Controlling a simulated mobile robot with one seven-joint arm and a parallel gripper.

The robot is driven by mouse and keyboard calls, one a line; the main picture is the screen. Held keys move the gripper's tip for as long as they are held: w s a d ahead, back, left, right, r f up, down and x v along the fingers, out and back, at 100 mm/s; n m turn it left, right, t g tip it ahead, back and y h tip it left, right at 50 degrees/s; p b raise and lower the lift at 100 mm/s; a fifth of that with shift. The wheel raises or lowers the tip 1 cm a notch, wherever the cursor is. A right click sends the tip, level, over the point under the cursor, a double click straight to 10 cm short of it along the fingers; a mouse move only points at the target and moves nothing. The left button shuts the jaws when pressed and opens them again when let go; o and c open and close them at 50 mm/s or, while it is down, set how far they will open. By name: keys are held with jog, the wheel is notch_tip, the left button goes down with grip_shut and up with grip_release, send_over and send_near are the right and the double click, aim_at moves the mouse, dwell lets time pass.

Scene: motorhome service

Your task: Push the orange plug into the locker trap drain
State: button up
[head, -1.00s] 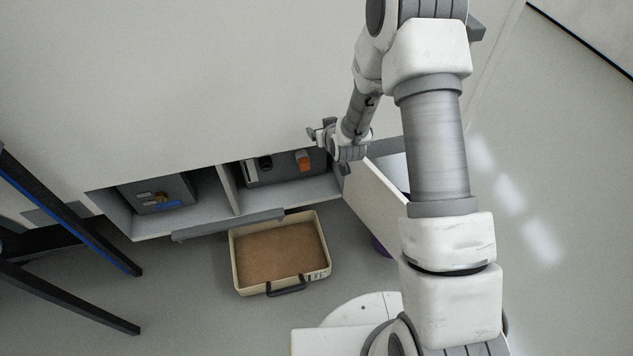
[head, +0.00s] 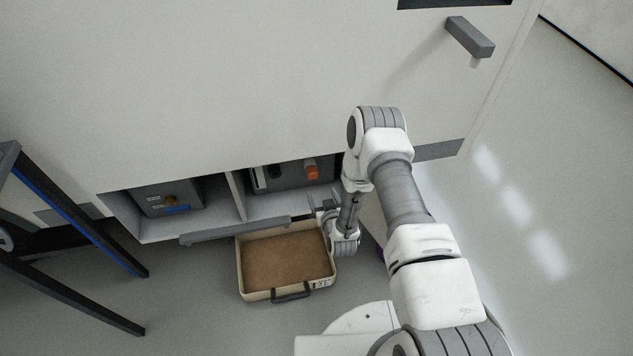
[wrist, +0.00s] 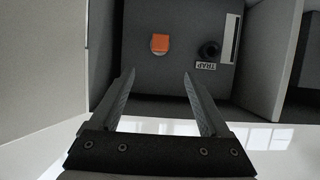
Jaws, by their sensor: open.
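The orange plug (head: 312,172) sits on the dark grey unit in the right-hand locker compartment. In the wrist view the plug (wrist: 160,43) stands on a pale round seat. The drain (wrist: 209,50) is a black round fitting beside it, with a "TRAP" label (wrist: 206,66) next to it; in the head view the drain (head: 276,171) is left of the plug. My gripper (wrist: 158,75) is open and empty, pointing at the unit. The plug lies beyond the fingertips, between their lines, with a gap. In the head view my gripper (head: 322,203) is at the locker opening.
A divider (head: 237,194) separates the left compartment, which holds another grey unit (head: 168,198). A shallow tan tray (head: 240,262) lies on the floor below the opening. A grey bar (head: 236,230) runs along the lower edge. A dark-legged stand (head: 75,210) is at left.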

aim_at(313, 174)
jog(key=b+x, duration=0.5)
jog(key=x, duration=0.9)
jog(key=shift+f, duration=0.2)
jog(key=shift+w+a+f+b, duration=0.15)
jog(key=shift+w+b, duration=0.15)
jog(key=shift+w, duration=0.25)
jog(key=shift+c, duration=0.2)
grip_shut()
dwell(0.4)
jog(key=shift+s, duration=0.6)
dwell(0.5)
jog(key=c, duration=0.6)
grip_release()
jog(key=shift+c, duration=0.2)
grip_shut()
